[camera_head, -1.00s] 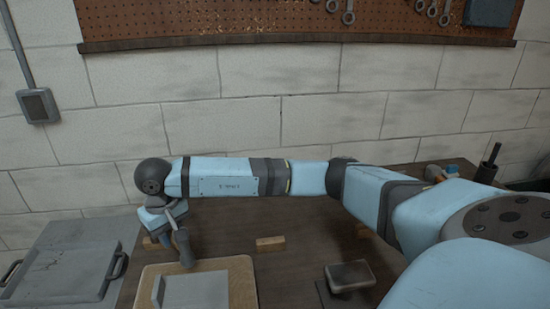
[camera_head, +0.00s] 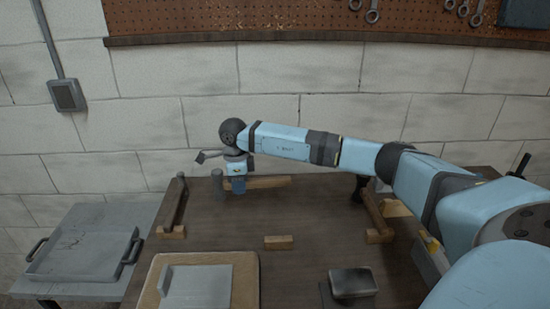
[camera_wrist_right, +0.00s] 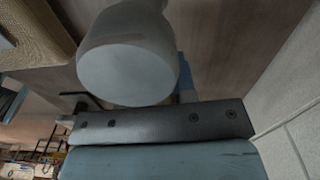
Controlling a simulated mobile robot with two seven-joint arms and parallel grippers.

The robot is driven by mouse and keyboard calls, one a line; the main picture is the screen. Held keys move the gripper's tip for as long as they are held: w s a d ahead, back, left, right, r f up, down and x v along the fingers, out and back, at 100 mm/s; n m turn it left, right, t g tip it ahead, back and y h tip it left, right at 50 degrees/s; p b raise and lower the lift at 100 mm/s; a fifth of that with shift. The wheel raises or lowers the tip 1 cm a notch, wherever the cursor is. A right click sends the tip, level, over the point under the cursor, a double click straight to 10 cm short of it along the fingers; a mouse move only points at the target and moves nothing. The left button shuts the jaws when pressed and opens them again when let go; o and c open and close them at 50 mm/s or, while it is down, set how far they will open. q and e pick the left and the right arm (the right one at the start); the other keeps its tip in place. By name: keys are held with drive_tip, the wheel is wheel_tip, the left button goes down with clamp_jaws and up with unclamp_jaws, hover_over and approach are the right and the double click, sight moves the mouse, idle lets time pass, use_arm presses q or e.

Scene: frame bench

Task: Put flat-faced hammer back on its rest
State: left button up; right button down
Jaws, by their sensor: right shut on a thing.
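My right gripper (camera_head: 238,186) is at the back of the bench in the head view, shut on the flat-faced hammer. The hammer's grey cylindrical head (camera_head: 218,184) is just left of the fingers, and a pale wooden handle (camera_head: 270,182) appears to extend right. Its round flat face (camera_wrist_right: 125,72) fills much of the right wrist view. A small wooden block (camera_head: 278,242), apparently the front part of a rest, stands bare mid-bench, nearer than the hammer. Whether the hammer touches anything beneath it I cannot tell. My left gripper is out of view.
A dark-handled tool (camera_head: 174,208) lies on a block at left. Another tool (camera_head: 371,212) lies on a block at right, partly near my arm. A board with a grey plate (camera_head: 200,287) and a dark block (camera_head: 352,283) sit in front. A wall (camera_head: 290,125) stands behind.

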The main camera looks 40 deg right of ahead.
drive_tip(key=w+d+r+m+p, duration=0.1)
drive_tip(key=d+m, duration=1.4)
drive_tip(key=m, duration=0.5)
drive_tip(key=shift+d+r, duration=0.15)
drive_tip(key=shift+p, duration=0.3)
wheel_tip(320, 180, down, 7)
drive_tip(key=b, duration=0.2)
drive_tip(key=shift+r+b, duration=0.2)
drive_tip(key=shift+b, duration=0.2)
drive_tip(key=shift+f, duration=0.2)
